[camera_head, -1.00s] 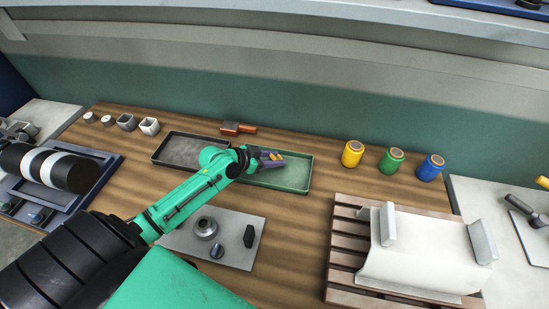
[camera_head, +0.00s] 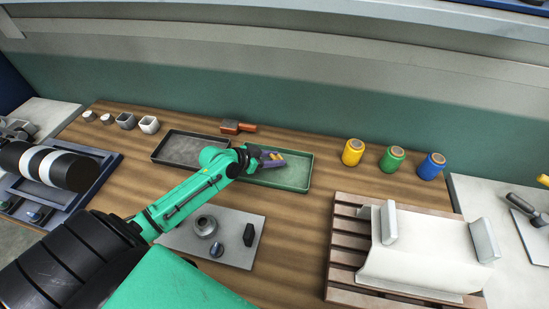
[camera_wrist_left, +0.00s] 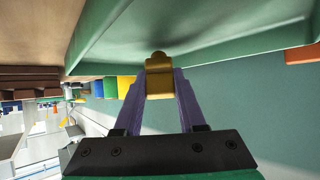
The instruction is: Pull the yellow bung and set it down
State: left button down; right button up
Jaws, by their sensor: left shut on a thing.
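The yellow bung (camera_wrist_left: 159,82) is between the two purple fingers of my left gripper (camera_wrist_left: 160,88) in the wrist view. The gripper is shut on it. In the head view the left gripper (camera_head: 277,158) is over the green tray (camera_head: 301,173), and only a little yellow of the bung (camera_head: 276,155) shows between the fingers. The wrist view shows the bung's rounded end close to the green tray surface (camera_wrist_left: 205,25); I cannot tell whether it touches. My right gripper is not in view.
A dark tray (camera_head: 178,150) adjoins on the left. A brush (camera_head: 238,128) lies behind. A grey plate (camera_head: 235,253) with metal parts and a slatted pallet (camera_head: 342,255) are in front.

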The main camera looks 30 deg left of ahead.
pick_arm(q)
jog(key=shift+c, duration=2.1)
grip_release()
jog(key=v, duration=1.4)
jog(key=shift+s+a+r, duration=0.15)
jog(key=shift+a, duration=0.05)
